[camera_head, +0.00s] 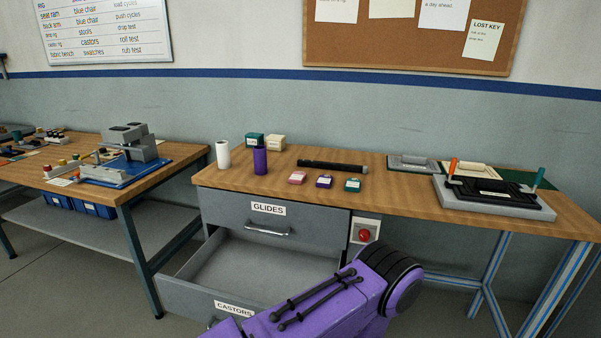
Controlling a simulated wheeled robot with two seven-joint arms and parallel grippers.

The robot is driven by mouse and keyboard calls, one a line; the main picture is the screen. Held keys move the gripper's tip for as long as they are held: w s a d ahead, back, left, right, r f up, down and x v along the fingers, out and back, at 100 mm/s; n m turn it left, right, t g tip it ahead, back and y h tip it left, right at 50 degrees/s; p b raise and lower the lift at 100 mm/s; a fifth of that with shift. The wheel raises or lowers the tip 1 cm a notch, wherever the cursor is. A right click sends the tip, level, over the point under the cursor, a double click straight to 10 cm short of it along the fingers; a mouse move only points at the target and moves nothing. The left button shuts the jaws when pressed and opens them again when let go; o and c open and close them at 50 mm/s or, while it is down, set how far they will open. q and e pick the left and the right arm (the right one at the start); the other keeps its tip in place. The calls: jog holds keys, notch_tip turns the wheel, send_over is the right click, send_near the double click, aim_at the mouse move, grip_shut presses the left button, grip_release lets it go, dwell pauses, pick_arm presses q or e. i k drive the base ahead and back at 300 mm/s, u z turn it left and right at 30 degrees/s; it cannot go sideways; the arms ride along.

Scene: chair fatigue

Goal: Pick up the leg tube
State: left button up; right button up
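A dark tube (332,166) lies flat on the wooden bench (400,190), toward the back and running left to right; it looks like the leg tube. A purple cylinder (260,160) and a white cylinder (223,154) stand upright to its left. A purple arm link of mine with a black round end shows at the bottom centre, in front of the bench. Neither of my gripper's fingertips shows in this view.
Green (254,140) and cream (275,142) boxes stand behind. A lower drawer (187,297) is open. A grey fixture (494,198) stands at right. A red button (364,235) is on the bench front.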

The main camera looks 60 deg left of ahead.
aim_at(354, 168)
jog(key=z, duration=0.3)
jog(key=k, duration=0.1)
jog(key=u, duration=1.3)
